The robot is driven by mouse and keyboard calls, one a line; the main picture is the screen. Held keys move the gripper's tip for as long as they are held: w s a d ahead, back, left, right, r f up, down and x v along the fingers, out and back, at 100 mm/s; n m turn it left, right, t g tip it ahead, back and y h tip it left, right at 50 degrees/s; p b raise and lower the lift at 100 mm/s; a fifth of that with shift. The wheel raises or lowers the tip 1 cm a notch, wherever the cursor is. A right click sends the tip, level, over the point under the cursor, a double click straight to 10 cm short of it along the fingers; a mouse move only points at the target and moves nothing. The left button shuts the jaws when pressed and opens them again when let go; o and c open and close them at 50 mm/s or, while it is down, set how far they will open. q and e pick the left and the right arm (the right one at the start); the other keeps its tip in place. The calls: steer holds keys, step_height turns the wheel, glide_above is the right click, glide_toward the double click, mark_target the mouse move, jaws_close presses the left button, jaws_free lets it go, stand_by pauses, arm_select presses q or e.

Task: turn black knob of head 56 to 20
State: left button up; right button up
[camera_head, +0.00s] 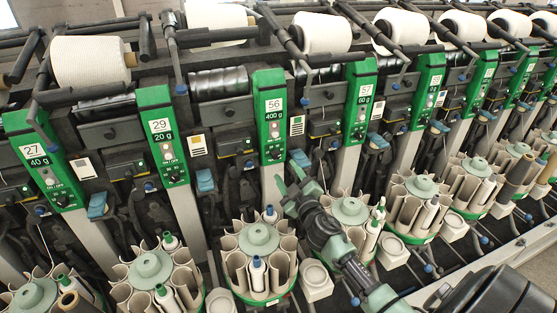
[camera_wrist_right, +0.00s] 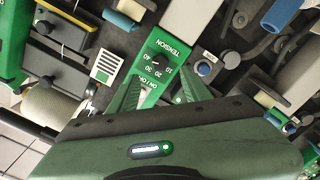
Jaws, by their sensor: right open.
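The green panel of head 56 (camera_head: 270,105) stands at the middle of the head view, with a sign below its number. Its small dark knob (camera_head: 277,152) is near the panel's lower end. The right wrist view shows a green panel marked TENSION (camera_wrist_right: 168,45), with a black knob (camera_wrist_right: 157,62) among the numbers 10 to 40; the pointer's setting is too small to tell. My right gripper (camera_head: 289,177) is open, just below and right of the head 56 panel. In the wrist view its two green fingers (camera_wrist_right: 159,88) point towards the knob, apart from it. My left gripper is not in view.
Similar panels of head 29 (camera_head: 160,130) and head 57 (camera_head: 361,100) stand on either side. A round bobbin magazine (camera_head: 258,237) is below head 56. White yarn cones (camera_head: 321,32) line the top. A blue lever (camera_head: 300,158) is close to my right gripper.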

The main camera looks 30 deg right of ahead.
mark_target(277, 157)
steer(key=x, duration=0.7)
steer(key=shift+w, duration=0.3)
steer(key=shift+c, duration=0.3)
jaws_close()
